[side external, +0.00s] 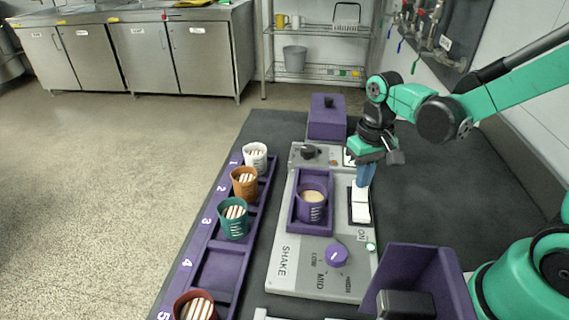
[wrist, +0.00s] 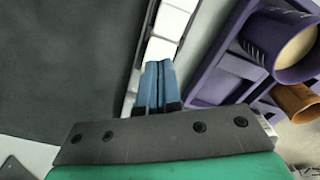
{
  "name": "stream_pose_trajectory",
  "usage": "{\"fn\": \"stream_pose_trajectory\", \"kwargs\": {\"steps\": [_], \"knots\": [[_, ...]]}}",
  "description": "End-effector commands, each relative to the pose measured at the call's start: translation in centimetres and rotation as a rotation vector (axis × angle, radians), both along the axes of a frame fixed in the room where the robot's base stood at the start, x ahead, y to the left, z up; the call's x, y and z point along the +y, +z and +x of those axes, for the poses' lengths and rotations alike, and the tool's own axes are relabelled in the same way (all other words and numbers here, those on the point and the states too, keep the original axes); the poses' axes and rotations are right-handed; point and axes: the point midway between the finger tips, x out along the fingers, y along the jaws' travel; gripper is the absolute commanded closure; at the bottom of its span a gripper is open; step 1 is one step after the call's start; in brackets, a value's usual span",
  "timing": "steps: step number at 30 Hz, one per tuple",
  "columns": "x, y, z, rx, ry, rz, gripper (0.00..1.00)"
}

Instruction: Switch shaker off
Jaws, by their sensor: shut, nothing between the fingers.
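The grey shaker panel (side external: 310,275) is marked SHAKE and lies on the dark bench. A white rocker switch (side external: 360,208) sits along its right side, with ON printed by its near end. A small light (side external: 370,246) beside that end looks pale green. My gripper (side external: 364,184) is shut and empty, its blue fingers pointing down at the far end of the switch. In the wrist view the closed fingertips (wrist: 157,66) overlap the white switch (wrist: 171,22). I cannot tell whether they touch it. A purple cup (side external: 312,209) stands in the shaker's purple holder (side external: 294,222).
A purple speed knob (side external: 336,254) is on the near panel. A numbered purple rack (side external: 218,270) with several cups runs along the left. A purple box (side external: 327,122) stands behind the panel, and an open purple bin (side external: 425,262) at near right.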

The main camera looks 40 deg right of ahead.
Motion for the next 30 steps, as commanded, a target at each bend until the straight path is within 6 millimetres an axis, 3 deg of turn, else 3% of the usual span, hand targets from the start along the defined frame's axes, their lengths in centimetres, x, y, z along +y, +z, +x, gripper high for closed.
{"fn": "stream_pose_trajectory", "kwargs": {"steps": [30], "knots": [[0.0, -1.5, 0.0, 0.0, 0.0, 0.0, 1.0]]}}
